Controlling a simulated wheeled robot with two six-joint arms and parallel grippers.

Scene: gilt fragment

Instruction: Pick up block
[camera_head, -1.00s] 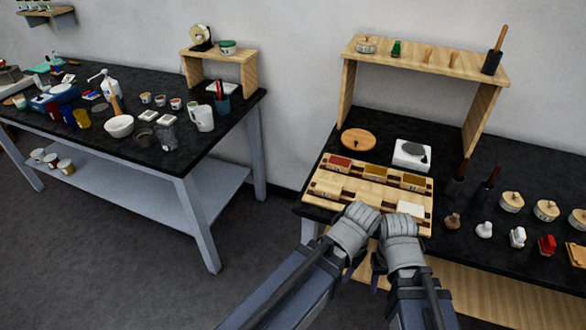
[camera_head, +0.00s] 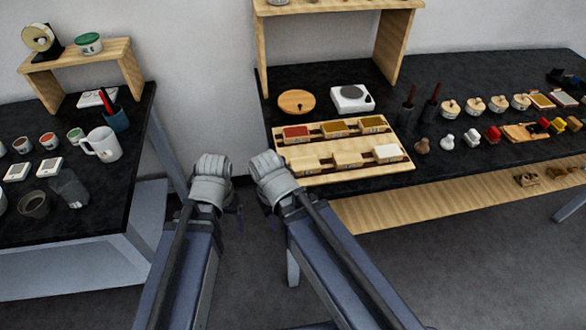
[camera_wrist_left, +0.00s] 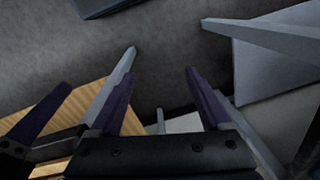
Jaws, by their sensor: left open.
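Which block is meant is not clear. My left gripper (camera_head: 238,212) is left of the rack, over the gap between the tables. Its fingers are apart and empty in the left wrist view (camera_wrist_left: 160,78). My right gripper (camera_head: 267,211) is close beside it; its jaws are too small to judge.
The rack (camera_head: 345,173) lies near the front edge of the black table (camera_head: 470,88). A wooden disc (camera_head: 296,101) and a white scale (camera_head: 351,97) stand behind it. The left table (camera_head: 85,215) carries a white mug (camera_head: 103,144). Floor shows between the tables.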

